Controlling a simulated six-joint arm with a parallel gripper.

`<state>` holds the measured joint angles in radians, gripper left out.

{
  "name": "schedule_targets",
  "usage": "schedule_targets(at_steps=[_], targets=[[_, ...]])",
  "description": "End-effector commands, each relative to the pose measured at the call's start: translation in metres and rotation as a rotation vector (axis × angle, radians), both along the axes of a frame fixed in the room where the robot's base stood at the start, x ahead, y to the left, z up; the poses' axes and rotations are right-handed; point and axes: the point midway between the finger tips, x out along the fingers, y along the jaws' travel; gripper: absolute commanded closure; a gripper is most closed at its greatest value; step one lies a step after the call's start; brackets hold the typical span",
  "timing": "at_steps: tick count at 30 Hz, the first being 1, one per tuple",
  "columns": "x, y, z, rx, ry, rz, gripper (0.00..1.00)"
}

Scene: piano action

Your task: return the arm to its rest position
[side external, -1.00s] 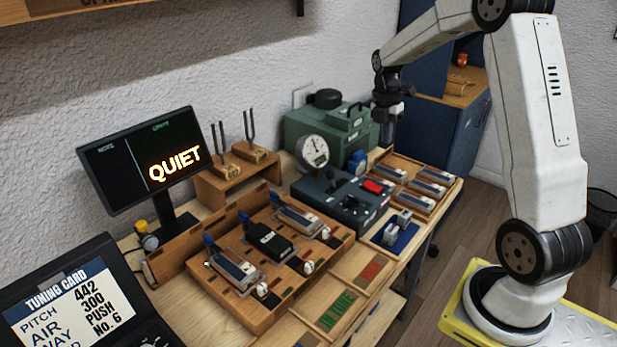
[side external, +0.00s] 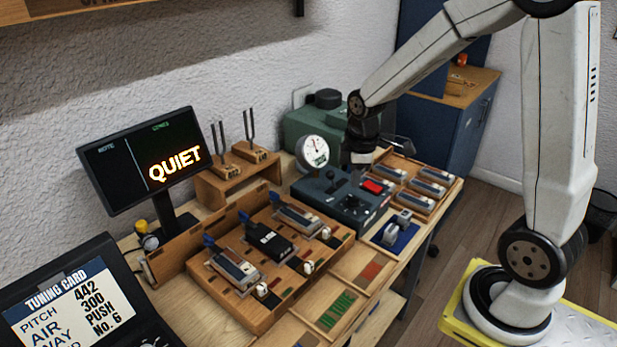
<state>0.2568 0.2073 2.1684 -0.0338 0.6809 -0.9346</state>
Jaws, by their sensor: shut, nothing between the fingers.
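My white jointed arm reaches in from the right. Its dark wrist points down, and my gripper (side external: 361,157) hangs low over the back of the bench. It is shut and empty. It is beside the dark blue-grey box (side external: 325,198) with the red button, in front of the green machine (side external: 308,127). The fingertips are small and dark here, and I cannot tell how far they are above the box.
A tray of metal-topped blocks (side external: 432,174) lies right of the gripper. A round dial gauge (side external: 312,151) stands close on its left. A wooden tray (side external: 226,295) with several key parts, a screen reading QUIET (side external: 143,160) and tuning forks (side external: 248,127) are farther left.

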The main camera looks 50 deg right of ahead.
Motion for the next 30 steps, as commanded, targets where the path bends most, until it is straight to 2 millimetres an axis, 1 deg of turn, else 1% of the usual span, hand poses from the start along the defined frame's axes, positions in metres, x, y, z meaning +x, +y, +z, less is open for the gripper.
schedule_targets(at_steps=[1, 6, 12, 15, 21, 30], targets=[[-0.005, 0.010, -0.002, 0.005, -0.013, -0.043, 1.00], [-0.021, 0.039, -0.009, 0.032, -0.061, -0.224, 1.00], [-0.043, 0.069, -0.017, 0.077, -0.113, -0.435, 1.00], [-0.054, 0.080, -0.021, 0.102, -0.134, -0.530, 1.00], [-0.069, 0.094, -0.026, 0.139, -0.158, -0.656, 1.00], [-0.072, 0.097, -0.027, 0.149, -0.164, -0.693, 1.00]])
